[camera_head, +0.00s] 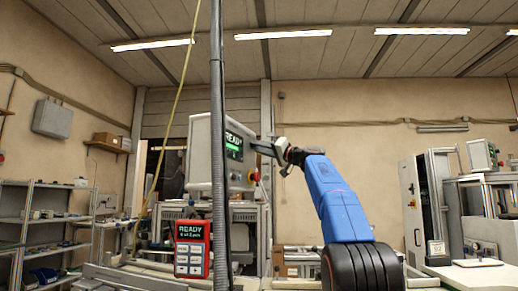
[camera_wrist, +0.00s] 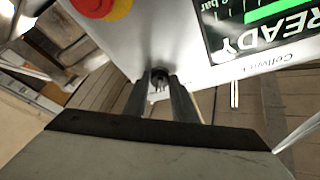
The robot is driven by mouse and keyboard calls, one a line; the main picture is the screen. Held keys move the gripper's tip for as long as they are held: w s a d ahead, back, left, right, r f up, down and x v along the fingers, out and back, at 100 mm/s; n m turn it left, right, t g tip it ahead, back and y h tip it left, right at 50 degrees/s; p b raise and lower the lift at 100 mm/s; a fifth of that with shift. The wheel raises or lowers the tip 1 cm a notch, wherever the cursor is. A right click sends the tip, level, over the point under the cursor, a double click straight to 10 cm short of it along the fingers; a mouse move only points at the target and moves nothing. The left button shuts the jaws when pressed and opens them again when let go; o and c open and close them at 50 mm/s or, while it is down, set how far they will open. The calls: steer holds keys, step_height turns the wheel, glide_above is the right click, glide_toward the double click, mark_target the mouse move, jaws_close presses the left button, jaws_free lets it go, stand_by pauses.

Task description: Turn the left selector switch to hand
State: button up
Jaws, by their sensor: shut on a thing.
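A grey control box (camera_head: 203,160) hangs at the middle of the head view. Its front carries a green-and-black READY screen (camera_head: 234,146) and a red emergency stop (camera_head: 254,176), which also shows on yellow at the top of the wrist view (camera_wrist: 98,6). In the wrist view a small black selector switch (camera_wrist: 158,75) sits on the box's pale front, between my fingertips. My gripper (camera_wrist: 159,88) is shut on it; in the head view my gripper (camera_head: 256,146) reaches the box's front from the right. The fingers partly hide the switch, and its setting cannot be read. No second switch is visible.
A red handheld unit (camera_head: 192,249) reading READY stands below the box. A dark vertical pole (camera_head: 217,120) and a yellow cable (camera_head: 177,105) cross the head view near the box. Shelves (camera_head: 45,215) stand at left and an open cabinet (camera_head: 415,205) at right.

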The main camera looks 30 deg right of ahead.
steer(key=shift+w+d+f+n+g+y, duration=0.15)
steer(key=shift+n+y, duration=0.4)
steer(key=shift+n, duration=0.55)
steer(key=shift+s+r+n+g+y, duration=0.1)
steer(key=shift+n+y, duration=0.4)
steer(key=shift+n, duration=0.6)
steer(key=shift+w+d+f+n+g+y, duration=0.15)
steer(key=shift+n+y, duration=0.4)
steer(key=shift+n, duration=0.55)
steer(key=shift+a+r, duration=0.1)
steer(key=o, duration=1)
steer(key=shift+o, duration=0.2)
steer(key=shift+s, duration=0.1)
steer(key=v, duration=1.7)
steer(key=shift+s, duration=0.1)
